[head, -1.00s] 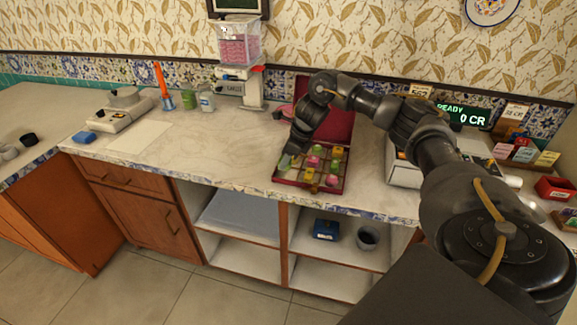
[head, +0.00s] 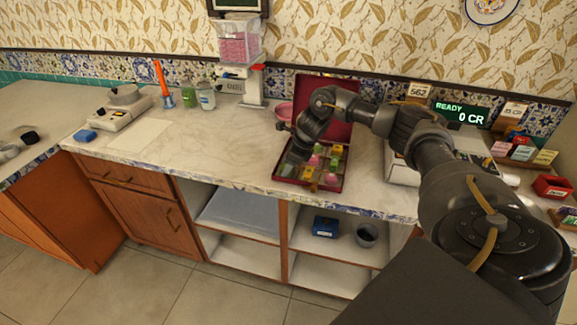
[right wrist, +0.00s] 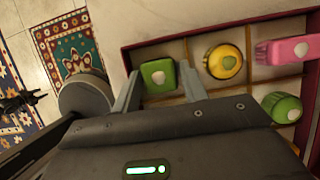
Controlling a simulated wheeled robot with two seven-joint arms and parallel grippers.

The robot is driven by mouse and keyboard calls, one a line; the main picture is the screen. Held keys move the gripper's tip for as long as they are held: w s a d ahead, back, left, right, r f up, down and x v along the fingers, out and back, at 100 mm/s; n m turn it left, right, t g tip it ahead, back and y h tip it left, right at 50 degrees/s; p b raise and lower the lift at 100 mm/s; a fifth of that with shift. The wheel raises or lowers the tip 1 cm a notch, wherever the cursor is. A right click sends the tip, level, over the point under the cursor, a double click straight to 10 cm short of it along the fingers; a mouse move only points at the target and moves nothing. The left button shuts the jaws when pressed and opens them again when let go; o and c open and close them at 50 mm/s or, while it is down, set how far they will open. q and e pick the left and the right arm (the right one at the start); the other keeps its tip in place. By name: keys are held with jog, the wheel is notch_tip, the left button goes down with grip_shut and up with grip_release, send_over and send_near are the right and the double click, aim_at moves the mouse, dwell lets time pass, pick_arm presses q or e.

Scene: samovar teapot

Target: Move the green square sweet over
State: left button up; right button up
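The green square sweet (right wrist: 158,75) shows in the right wrist view, in a corner compartment of the sweet box (right wrist: 221,30). It has a pale mark on top. My right gripper (right wrist: 160,82) is open, with one finger on each side of this sweet; I cannot tell whether they touch it. In the head view my right gripper (head: 296,155) reaches down over the left part of the open red box (head: 335,188), and its arm hides some of the compartments. My left gripper is not in view.
Other sweets share the box: a yellow round one (right wrist: 224,62), a pink one (right wrist: 288,50) and a green round one (right wrist: 282,107). The red lid (head: 330,95) stands open behind.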

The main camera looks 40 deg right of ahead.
jog(key=shift+r, duration=0.15)
jog(key=shift+r, duration=0.2)
jog(key=v, duration=1.1)
jog(key=shift+s+r+b, duration=0.15)
jog(key=shift+r+b, duration=0.15)
jog(key=shift+b, duration=0.05)
